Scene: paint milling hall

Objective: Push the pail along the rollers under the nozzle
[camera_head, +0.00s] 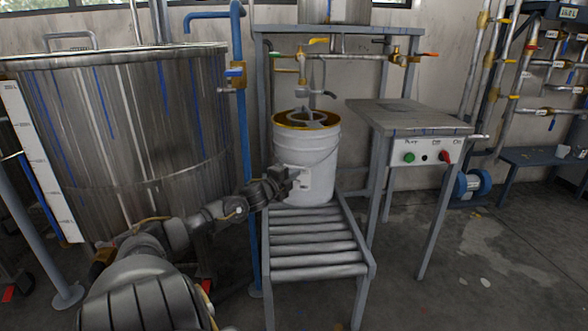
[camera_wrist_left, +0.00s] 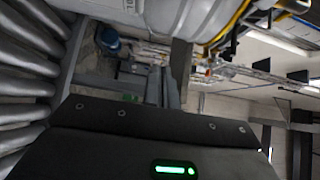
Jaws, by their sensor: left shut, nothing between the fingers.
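The white pail (camera_head: 318,158) stands upright at the far end of the roller track (camera_head: 312,245). Its top has a yellow inner rim and a grey shape in the opening. The nozzle piping (camera_head: 303,72) with its valves hangs just above the pail's opening; whether it is exactly centred I cannot tell. My left gripper (camera_head: 298,181) is shut and empty, at the pail's lower front left side, touching or very close to it. In the left wrist view the pail (camera_wrist_left: 195,14) fills the top edge and the rollers (camera_wrist_left: 22,85) run along the left. My right gripper is not in view.
A large steel vat (camera_head: 130,130) stands at the left, with a blue pipe (camera_head: 240,130) between it and the rollers. A control table (camera_head: 415,118) with buttons stands close at the right of the track. The near rollers are bare.

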